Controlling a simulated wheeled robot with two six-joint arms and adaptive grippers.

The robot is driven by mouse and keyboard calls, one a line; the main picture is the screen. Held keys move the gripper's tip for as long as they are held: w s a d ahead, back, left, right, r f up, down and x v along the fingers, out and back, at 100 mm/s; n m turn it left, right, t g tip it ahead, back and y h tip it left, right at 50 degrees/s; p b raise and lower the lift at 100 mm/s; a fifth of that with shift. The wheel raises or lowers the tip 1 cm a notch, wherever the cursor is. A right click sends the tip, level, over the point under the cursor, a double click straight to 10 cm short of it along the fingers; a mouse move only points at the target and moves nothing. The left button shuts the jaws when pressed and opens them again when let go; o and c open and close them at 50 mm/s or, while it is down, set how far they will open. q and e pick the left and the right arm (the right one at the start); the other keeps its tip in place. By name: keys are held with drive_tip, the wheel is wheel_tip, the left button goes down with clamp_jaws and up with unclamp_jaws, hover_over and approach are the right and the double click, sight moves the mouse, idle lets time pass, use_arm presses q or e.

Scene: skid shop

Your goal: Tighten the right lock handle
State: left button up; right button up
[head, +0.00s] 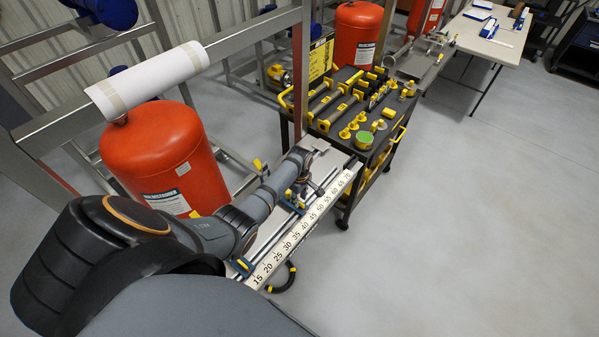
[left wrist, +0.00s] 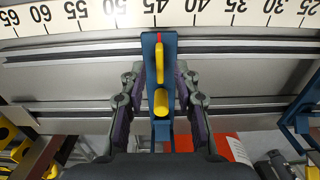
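A blue lock stop (left wrist: 152,60) with a yellow lock handle (left wrist: 160,62) and a red mark sits on the scaled rail in the middle of the left wrist view, near the 45 to 50 marks. The yellow handle lies in line with the stop, its thick rounded end towards me. My left gripper (left wrist: 160,86) is open, with one dark finger on each side of the stop and handle; gaps show on both sides. In the head view the left gripper (head: 301,180) is over the rail, mostly hidden by its wrist. My right gripper is not in view.
A second blue stop (head: 241,266) sits nearer on the rail and shows at the right of the left wrist view (left wrist: 299,105). The white scale (head: 300,228) runs along the rail. A black tool cart (head: 345,198) stands beyond its far end. Open floor is at right.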

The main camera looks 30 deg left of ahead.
use_arm(q)
drive_tip(key=shift+r, duration=2.05)
drive_tip(key=m, duration=0.4)
drive_tip(key=shift+r, duration=0.3)
drive_tip(key=m, duration=0.3)
drive_tip(key=shift+r, duration=0.1)
drive_tip(key=shift+r+m, duration=0.15)
drive_tip(key=shift+m, duration=0.85)
drive_tip(key=m, duration=0.4)
drive_tip(key=shift+r+m, duration=0.25)
drive_tip(key=shift+m, duration=0.15)
